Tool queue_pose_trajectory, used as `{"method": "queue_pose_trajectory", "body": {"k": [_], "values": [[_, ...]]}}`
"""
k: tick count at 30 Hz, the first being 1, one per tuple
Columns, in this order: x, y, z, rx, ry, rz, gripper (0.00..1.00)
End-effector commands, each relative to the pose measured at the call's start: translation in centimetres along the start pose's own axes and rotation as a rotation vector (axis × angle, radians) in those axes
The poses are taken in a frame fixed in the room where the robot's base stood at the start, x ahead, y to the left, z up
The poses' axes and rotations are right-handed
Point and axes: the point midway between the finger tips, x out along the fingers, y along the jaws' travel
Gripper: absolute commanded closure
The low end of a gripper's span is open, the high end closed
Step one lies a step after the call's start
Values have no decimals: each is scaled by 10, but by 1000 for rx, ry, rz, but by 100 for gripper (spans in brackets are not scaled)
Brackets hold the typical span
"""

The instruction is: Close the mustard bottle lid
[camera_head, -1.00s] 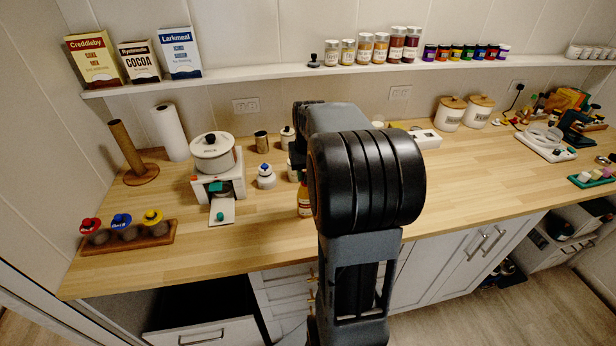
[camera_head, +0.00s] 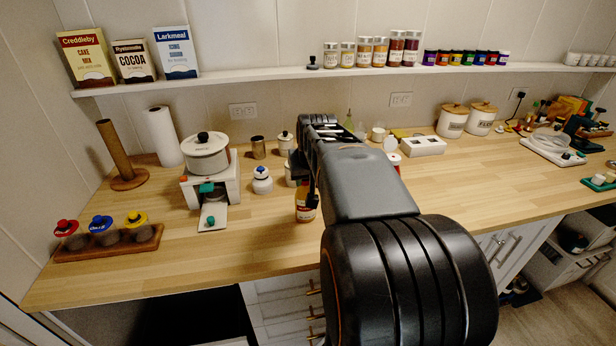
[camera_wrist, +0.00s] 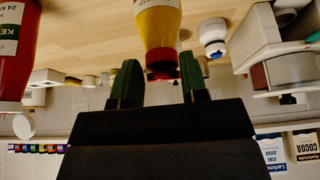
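The mustard bottle (camera_wrist: 157,25) is yellow with a red top (camera_wrist: 161,66). It appears upside down in the wrist view. I cannot tell whether its lid is open or closed. My gripper (camera_wrist: 158,62) is open, with one dark green finger on each side of the red top; the fingers look apart from it. In the head view a bottle (camera_head: 306,206), which seems to be the same one, stands near the counter's front, its upper part hidden by my gripper and arm. A red ketchup bottle (camera_wrist: 14,50) is at the left of the wrist view.
A white stove-like unit (camera_head: 229,180) with a pot (camera_head: 207,160) stands left of the bottle, with a small white blue-topped bottle (camera_head: 262,182) between. A rack of jars (camera_head: 146,242) is at far left.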

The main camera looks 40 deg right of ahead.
Motion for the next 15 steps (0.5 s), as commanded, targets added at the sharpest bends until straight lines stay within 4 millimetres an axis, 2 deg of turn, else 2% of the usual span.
{"method": "queue_pose_trajectory", "body": {"k": [1, 7, 15], "values": [[1, 0, 0, 0, -1, 0, 55], [0, 0, 0, 0, 2, 0, 36], [-2, 0, -1, 0, 4, 0, 36]]}}
